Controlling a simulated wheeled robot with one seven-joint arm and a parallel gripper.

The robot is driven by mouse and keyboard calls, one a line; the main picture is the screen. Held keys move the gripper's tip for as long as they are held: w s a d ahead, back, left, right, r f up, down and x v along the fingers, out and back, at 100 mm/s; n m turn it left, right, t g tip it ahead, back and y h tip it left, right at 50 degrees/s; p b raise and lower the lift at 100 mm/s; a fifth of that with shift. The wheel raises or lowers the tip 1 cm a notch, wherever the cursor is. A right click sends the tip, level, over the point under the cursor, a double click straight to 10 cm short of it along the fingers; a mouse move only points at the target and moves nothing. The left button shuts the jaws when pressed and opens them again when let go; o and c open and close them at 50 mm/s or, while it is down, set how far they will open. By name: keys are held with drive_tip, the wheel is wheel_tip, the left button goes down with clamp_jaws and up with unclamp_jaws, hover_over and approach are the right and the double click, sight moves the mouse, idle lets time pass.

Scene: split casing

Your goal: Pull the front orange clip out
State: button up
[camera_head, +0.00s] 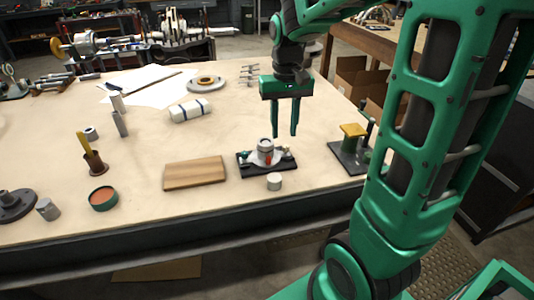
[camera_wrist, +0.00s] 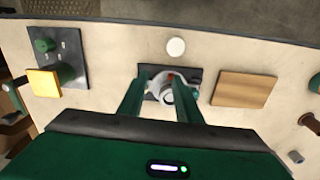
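The split casing (camera_head: 263,145) is a small white and grey round part on a dark base plate (camera_head: 250,172). A small orange clip (camera_head: 268,159) shows on its front side. In the wrist view the casing (camera_wrist: 166,94) lies between my fingers, with a bit of orange clip (camera_wrist: 171,74) at its upper edge. Any other clip is hidden or too small to tell. My gripper (camera_head: 285,134) points down with its two green fingers apart and empty. It is above and slightly behind the casing, not visibly touching it. It also shows in the wrist view (camera_wrist: 165,92).
A wooden block (camera_head: 195,173) lies left of the base plate, and a white cylinder (camera_head: 274,182) stands in front. A fixture with a yellow top (camera_head: 353,131) is to the right. A white roll (camera_head: 190,110) and a ring-shaped part (camera_head: 206,83) lie farther back.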

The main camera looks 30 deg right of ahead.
hover_over(268, 157)
drive_tip(key=f, duration=0.1)
wheel_tip(268, 157, down, 11)
drive_tip(key=shift+d+r, duration=0.15)
idle(0.4)
clamp_jaws()
